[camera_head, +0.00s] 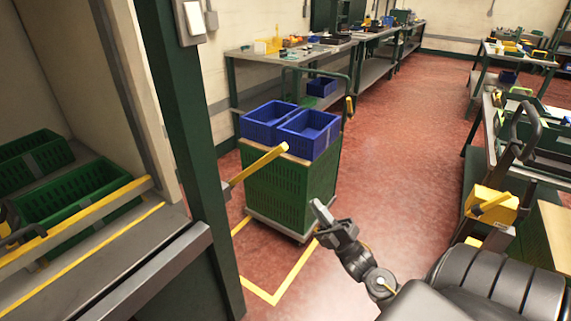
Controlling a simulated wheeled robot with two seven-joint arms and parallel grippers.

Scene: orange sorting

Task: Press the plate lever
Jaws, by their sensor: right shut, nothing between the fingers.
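A yellow lever (258,166) sticks out from the dark green post at the left and slants up to the right, in front of a green crate stack. I take it for the plate lever. My right gripper (317,206) is shut and empty, to the right of the lever and lower in the picture. A gap shows between the gripper and the lever's tip. My left gripper is not in view.
Two blue bins (308,133) sit on the green crate stack (285,190) on a wheeled base. A dark green post (190,150) stands at the left, beside a shelf with green crates (85,190). Red floor (400,150) is open beyond my arm.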

